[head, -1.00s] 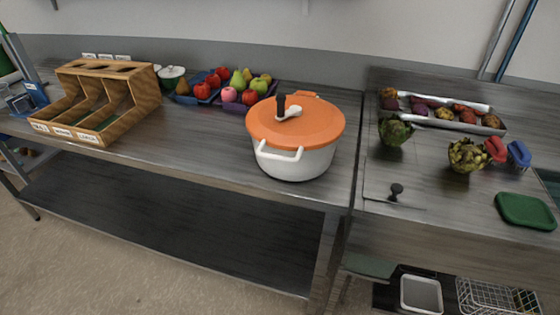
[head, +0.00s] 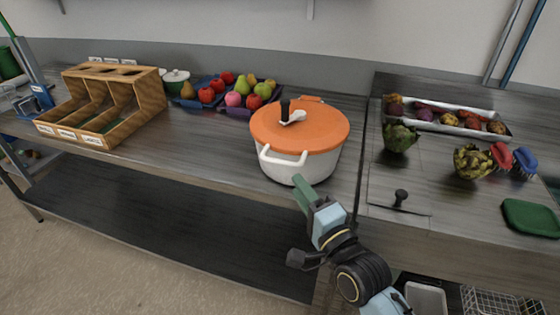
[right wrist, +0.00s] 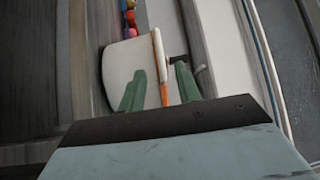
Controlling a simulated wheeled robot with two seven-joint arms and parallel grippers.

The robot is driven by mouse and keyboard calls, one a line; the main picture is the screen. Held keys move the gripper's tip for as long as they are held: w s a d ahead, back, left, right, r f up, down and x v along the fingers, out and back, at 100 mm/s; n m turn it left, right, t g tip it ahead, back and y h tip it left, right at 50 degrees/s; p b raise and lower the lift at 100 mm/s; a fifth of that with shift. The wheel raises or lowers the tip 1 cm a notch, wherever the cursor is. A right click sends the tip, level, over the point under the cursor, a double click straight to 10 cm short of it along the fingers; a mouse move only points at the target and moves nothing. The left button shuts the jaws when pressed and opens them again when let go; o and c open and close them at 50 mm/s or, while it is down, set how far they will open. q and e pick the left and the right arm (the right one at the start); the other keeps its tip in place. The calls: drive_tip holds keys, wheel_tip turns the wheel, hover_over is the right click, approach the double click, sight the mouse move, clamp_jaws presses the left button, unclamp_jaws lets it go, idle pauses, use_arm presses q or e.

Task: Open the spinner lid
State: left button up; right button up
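The spinner is a white pot (head: 318,167) with a handle on its front, standing upright on the counter. Its orange lid (head: 325,135) sits on top, with a white crank and a black knob (head: 285,109). My right gripper (head: 299,186) has green fingers and is in front of the pot, just below the front handle (head: 283,160). In the right wrist view the fingers (right wrist: 160,88) are apart, with the lid's orange edge (right wrist: 157,50) and white pot wall (right wrist: 125,65) beyond. Contact cannot be told. My left gripper is not in view.
A wooden divided box (head: 105,100) and blue trays of fruit (head: 210,98) stand to the left. On the right are a metal tray of vegetables (head: 450,118), two artichokes (head: 472,161) and a green board (head: 530,217).

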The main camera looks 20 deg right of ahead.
sight(280, 161)
drive_tip(key=x, duration=0.9)
drive_tip(key=shift+w, duration=0.3)
clamp_jaws()
